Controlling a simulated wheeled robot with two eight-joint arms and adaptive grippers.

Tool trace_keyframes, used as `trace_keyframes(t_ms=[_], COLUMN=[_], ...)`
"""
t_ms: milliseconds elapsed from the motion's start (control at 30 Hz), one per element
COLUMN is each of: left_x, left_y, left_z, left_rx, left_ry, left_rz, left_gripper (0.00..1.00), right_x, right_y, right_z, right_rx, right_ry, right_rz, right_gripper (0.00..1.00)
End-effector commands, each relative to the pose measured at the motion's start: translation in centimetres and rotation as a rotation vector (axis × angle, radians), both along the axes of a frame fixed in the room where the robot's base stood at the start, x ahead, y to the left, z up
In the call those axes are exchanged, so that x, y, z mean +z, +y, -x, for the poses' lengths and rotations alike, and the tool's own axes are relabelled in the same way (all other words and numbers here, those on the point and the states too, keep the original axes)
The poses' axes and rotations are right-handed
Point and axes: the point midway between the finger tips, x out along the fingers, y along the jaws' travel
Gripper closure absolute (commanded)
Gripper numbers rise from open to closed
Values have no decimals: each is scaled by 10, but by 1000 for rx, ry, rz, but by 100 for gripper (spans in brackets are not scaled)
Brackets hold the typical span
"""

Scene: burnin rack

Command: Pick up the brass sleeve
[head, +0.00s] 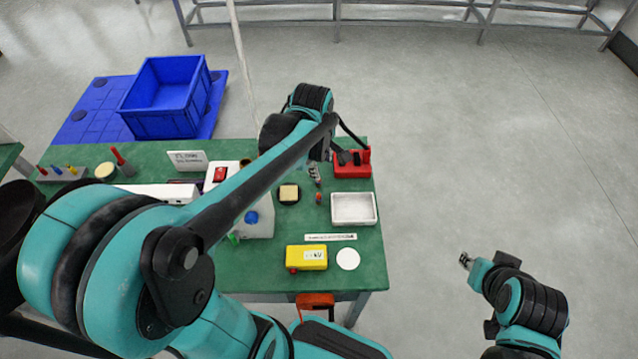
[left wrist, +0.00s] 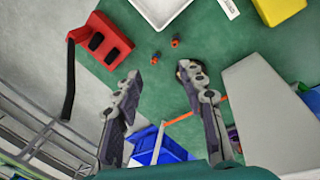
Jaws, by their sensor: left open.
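Two small orange-brown pieces lie on the green table in the left wrist view, one (left wrist: 155,57) nearer the fingertips and one (left wrist: 175,40) farther off. I cannot tell for sure which is the brass sleeve. In the head view one small reddish piece (head: 319,197) shows just below my left gripper (head: 314,176); the other is not clear there. My left gripper also shows in the left wrist view (left wrist: 160,74), its fingers spread with nothing between them. My right gripper (head: 466,261) hangs off the table's right side, too small to read.
A red holder (head: 351,170) and a white tray (head: 370,209) stand close on the right. A yellow box (head: 306,258) and a white disc (head: 347,259) lie in front. A blue crate (head: 163,121) is behind the table.

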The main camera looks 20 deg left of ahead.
Motion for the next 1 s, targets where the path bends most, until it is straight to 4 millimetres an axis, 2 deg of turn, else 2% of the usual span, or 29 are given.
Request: trace_keyframes(t_ms=[33, 200, 400, 833, 1000], left_x=[-14, -57, -88, -132, -160], left_y=[7, 25, 37, 37, 35], left_z=[-16, -46, -60, -63, -65], left_rx=[132, 550, 818, 861, 860], left_ry=[34, 134, 194, 202, 202], left_rz=[30, 97, 118, 121, 121], left_gripper=[60, 60, 60, 60, 60], right_x=[-3, -6, -8, -26, -41], right_y=[0, 0, 0, 0, 0], right_z=[0, 0, 0, 0, 0], right_rx=[0, 0, 0, 0, 0], right_ry=[0, 0, 0, 0, 0], right_rz=[0, 0, 0, 0, 0], right_gripper=[68, 68, 68, 68, 68])
